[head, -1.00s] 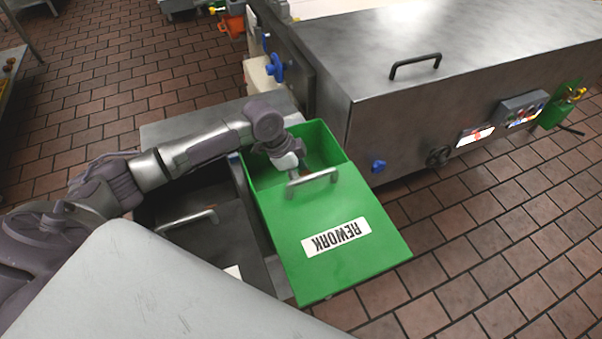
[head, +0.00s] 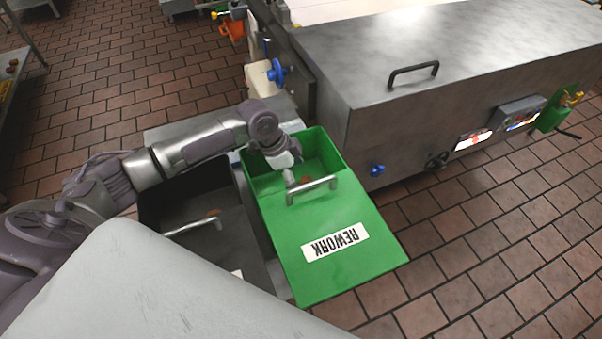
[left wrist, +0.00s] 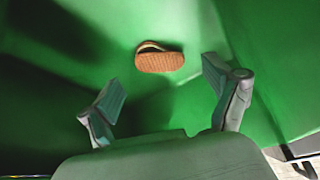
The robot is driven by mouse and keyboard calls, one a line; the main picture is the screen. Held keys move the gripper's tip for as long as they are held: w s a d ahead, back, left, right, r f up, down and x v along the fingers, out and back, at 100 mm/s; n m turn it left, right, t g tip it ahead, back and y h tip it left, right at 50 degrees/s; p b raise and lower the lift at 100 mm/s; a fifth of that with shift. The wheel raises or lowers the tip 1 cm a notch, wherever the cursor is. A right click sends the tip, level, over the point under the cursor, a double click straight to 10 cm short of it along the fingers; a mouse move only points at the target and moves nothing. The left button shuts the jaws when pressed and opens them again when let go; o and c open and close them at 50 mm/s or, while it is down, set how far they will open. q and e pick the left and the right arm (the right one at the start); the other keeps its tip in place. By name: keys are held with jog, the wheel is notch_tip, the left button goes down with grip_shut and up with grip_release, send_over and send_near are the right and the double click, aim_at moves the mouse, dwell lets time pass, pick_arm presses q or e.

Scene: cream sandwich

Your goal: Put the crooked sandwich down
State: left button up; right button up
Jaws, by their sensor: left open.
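The sandwich (left wrist: 160,63) is brown with a pale filling edge, its two halves slightly out of line. In the left wrist view it rests on a green inner surface of the REWORK bin (head: 326,150). My left gripper (left wrist: 163,82) is open, its fingers spread to either side below the sandwich, not touching it. In the head view the left gripper (head: 290,178) is inside the bin's open end, near the lid handle, its fingers partly hidden. A small brown patch (head: 306,180) shows beside it, probably the sandwich. My right gripper is not in view.
The green REWORK lid (head: 350,265) with a metal handle (head: 311,190) covers the bin's near part. A dark bin (head: 170,203) stands at its left, with a small brown piece (head: 213,212) in it. A steel machine (head: 420,110) stands close at the right.

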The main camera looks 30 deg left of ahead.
pick_arm(q)
jog(key=p+v, duration=0.7)
jog(key=v, duration=0.2)
